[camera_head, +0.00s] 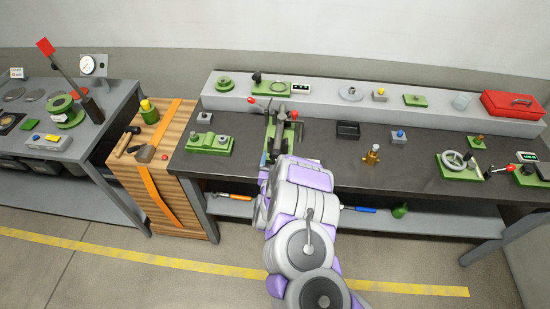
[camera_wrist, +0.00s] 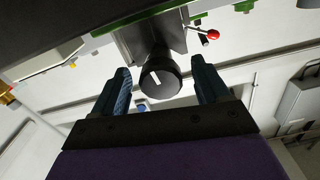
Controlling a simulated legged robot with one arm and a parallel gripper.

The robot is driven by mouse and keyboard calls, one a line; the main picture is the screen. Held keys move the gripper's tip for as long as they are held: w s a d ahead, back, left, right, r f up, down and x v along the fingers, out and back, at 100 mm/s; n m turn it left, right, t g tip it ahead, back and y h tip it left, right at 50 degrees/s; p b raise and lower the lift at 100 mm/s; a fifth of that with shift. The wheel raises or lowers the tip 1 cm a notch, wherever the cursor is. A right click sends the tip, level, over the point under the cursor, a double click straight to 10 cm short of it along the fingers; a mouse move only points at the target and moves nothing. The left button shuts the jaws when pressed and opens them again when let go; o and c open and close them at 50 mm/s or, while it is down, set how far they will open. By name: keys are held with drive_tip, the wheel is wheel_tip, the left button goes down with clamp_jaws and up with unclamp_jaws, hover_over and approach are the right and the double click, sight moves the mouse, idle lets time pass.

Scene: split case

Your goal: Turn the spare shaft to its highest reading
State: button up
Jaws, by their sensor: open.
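In the wrist view, a dark round shaft end (camera_wrist: 161,76) with a white mark on its face sticks out from a grey block (camera_wrist: 140,38). My gripper (camera_wrist: 160,72) is open, with one finger on each side of the shaft end. A gap shows on both sides, so the fingers look apart from it. In the head view, my arm reaches to a green fixture (camera_head: 292,130) at the middle of the bench, and hides the shaft end and fingertips. No reading for this shaft can be made out.
A red-knobbed lever (camera_wrist: 213,34) stands close to the right finger. On the shelf behind is a small display (camera_head: 300,88). A handwheel unit (camera_head: 456,162) and another display (camera_head: 526,156) sit at the right. A brass piece (camera_head: 371,156) stands right of my arm.

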drive_tip(key=shift+w, duration=0.7)
drive_tip(key=c, duration=0.9)
drive_tip(key=shift+f+m+b, duration=0.2)
drive_tip(key=shift+m+b, duration=0.2)
drive_tip(key=shift+b, duration=0.45)
drive_tip(key=shift+c, duration=0.2)
drive_tip(key=shift+r+m+b, duration=0.15)
drive_tip(key=shift+m+b, duration=0.25)
drive_tip(key=shift+b, duration=0.05)
drive_tip(key=o, duration=0.9)
drive_tip(key=shift+a, duration=0.1)
drive_tip(key=shift+o, duration=0.2)
